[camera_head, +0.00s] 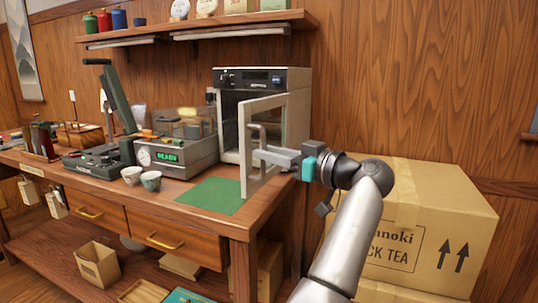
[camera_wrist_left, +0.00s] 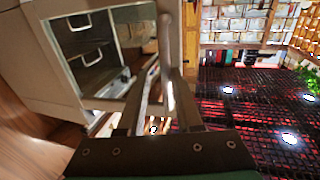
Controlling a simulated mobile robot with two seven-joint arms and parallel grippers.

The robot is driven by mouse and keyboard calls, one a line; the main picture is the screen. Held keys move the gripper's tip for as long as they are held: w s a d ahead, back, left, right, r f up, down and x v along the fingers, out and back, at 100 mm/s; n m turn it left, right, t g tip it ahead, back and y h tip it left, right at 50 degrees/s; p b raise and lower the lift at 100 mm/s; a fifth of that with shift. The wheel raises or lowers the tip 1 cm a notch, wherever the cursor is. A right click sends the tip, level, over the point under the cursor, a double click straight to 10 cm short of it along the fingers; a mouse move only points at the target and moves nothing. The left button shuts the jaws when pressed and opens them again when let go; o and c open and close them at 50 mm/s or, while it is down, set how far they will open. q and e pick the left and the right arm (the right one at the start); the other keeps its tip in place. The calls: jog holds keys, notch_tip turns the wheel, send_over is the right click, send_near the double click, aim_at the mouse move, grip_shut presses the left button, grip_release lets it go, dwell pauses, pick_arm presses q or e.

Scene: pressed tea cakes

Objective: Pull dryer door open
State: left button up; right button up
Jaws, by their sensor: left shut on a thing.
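The dryer (camera_head: 262,77) is a grey box with a dark control panel, at the back right end of the workbench. Its door (camera_head: 245,165), a light frame around a window, stands swung out from the front, so part of the inside shows. My left gripper (camera_head: 262,154) is shut on the door handle (camera_head: 256,134), a grey upright bar on the door. In the left wrist view the handle (camera_wrist_left: 170,50) runs up between the two fingers (camera_wrist_left: 158,110). The door window shows at upper left there. My right gripper is not in view.
A green mat (camera_head: 212,196) lies below the door on the workbench (camera_head: 210,222). Two small cups (camera_head: 151,180) and a machine with a green display (camera_head: 175,158) stand left of it. Large cardboard boxes (camera_head: 440,205) stand right of the bench, behind my arm.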

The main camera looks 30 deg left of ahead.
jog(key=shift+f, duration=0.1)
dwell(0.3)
pick_arm(q)
jog(key=d, duration=0.5)
jog(key=s+d+b, duration=0.1)
jog(key=d, duration=0.4)
jog(key=d+b, duration=0.1)
jog(key=d, duration=0.4)
jog(key=shift+s, duration=0.35)
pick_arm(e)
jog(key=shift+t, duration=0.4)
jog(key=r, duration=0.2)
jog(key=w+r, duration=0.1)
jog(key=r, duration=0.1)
